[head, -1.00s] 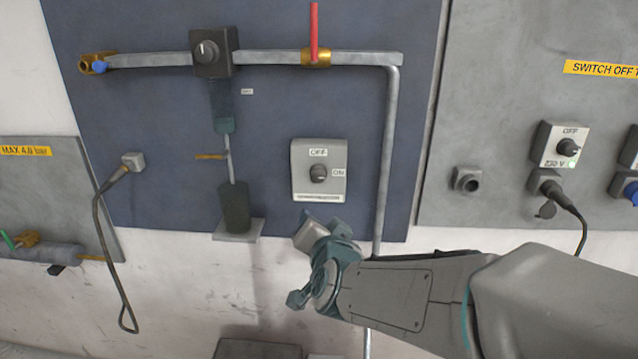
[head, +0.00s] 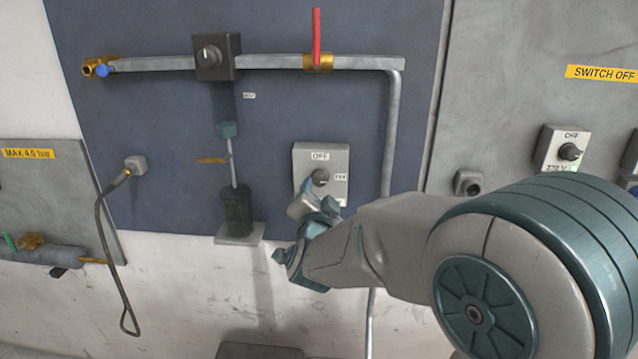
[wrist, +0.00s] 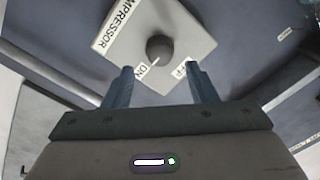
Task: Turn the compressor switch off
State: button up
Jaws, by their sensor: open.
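The compressor switch is a pale grey box (head: 334,158) on the dark blue wall panel, with a dark round knob (head: 320,177). OFF is printed above the knob and ON to its right. In the wrist view the knob (wrist: 159,48) shows a small light mark that appears to point towards the ON label. My gripper (head: 304,193) is open just below and left of the knob in the head view. In the wrist view my gripper's fingers (wrist: 160,68) stand apart on either side of the knob's line, short of it. I see no contact.
A grey pipe (head: 391,130) runs down right of the switch. A red-handled valve (head: 318,60) and a black regulator (head: 214,57) sit on the pipe above. A dark cylinder (head: 236,208) stands left on a small ledge.

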aim_at(320, 182)
jog(key=shift+w+p, duration=0.3)
jog(key=shift+w, duration=2.05)
jog(key=c, duration=1)
